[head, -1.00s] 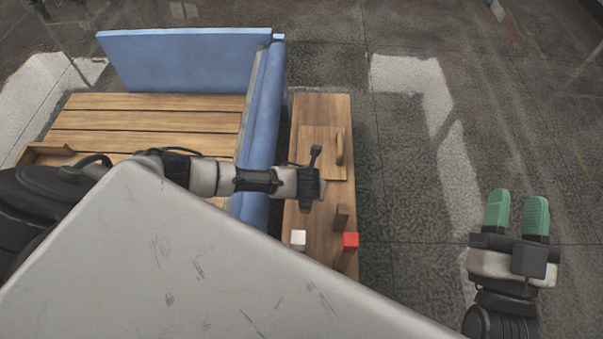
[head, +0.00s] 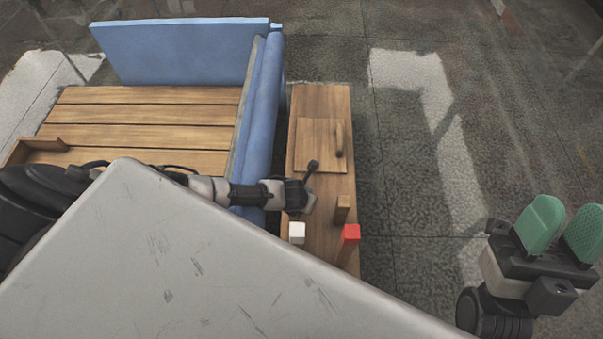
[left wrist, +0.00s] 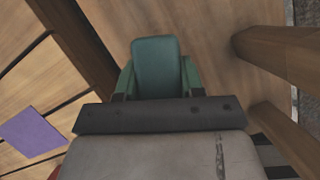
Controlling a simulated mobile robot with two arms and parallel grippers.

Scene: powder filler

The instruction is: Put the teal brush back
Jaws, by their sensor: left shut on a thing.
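My left gripper (left wrist: 157,85) points down at a wooden surface in the left wrist view. Its green fingers stand on either side of a darker teal block (left wrist: 155,66), which looks like the teal brush and fills the space between them. The brush's lower end and any bristles are hidden. In the head view my left arm reaches over the wooden side table (head: 328,240), and its fingers and the brush cannot be made out there. My right gripper (head: 561,229) is open and empty over the floor at the right.
The table has a square board with a handle (head: 339,140), a short wooden post (head: 342,208), a red-topped post (head: 350,233) and a white block (head: 297,232). Wooden posts (left wrist: 282,55) stand close right in the left wrist view. A blue-cushioned bench (head: 150,115) adjoins the table.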

